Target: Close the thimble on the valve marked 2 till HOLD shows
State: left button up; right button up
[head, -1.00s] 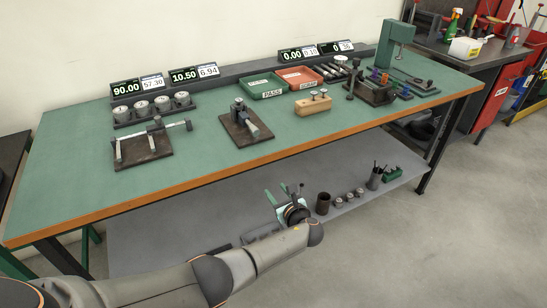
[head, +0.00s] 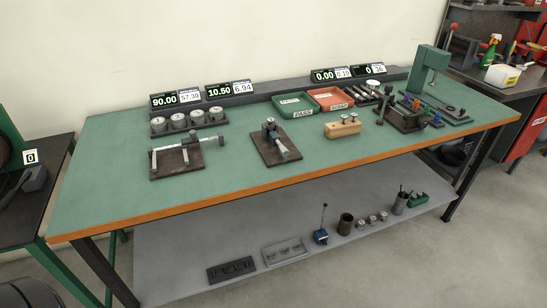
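Neither of my grippers is in view. A stand with an upright clamp and a pale angled barrel (head: 279,145) sits on a dark plate on the green bench; it may be the measuring tool with the thimble. A wooden block (head: 343,128) to its right holds small round-headed metal pieces, possibly valves. No number 2 is readable on them. Displays on the back ledge read 90.00 (head: 163,100), 10.50 (head: 217,92), 0.00 (head: 323,75) and 0 (head: 362,71). I can read no HOLD on any of them.
A bar fixture (head: 176,158) and several metal cylinders (head: 178,121) stand at the left. A green PASS tray (head: 294,107) and red tray (head: 332,98) lie behind. A green press (head: 430,70) stands at the right. The front bench edge is clear; the lower shelf (head: 190,250) holds small parts.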

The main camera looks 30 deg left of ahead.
aim_at(284, 152)
jog(key=i+l+u, duration=0.1)
jog(key=u, duration=1.2)
jog(key=i+l+u, duration=0.15)
jog(key=l+u, duration=0.3)
jog(key=i+l+u, duration=0.1)
jog(key=l+u, duration=0.8)
jog(key=l, duration=0.25)
jog(key=l+u, duration=0.1)
jog(key=l, duration=0.35)
jog(key=k+l, duration=0.15)
jog(key=l, duration=0.3)
jog(key=u, duration=0.05)
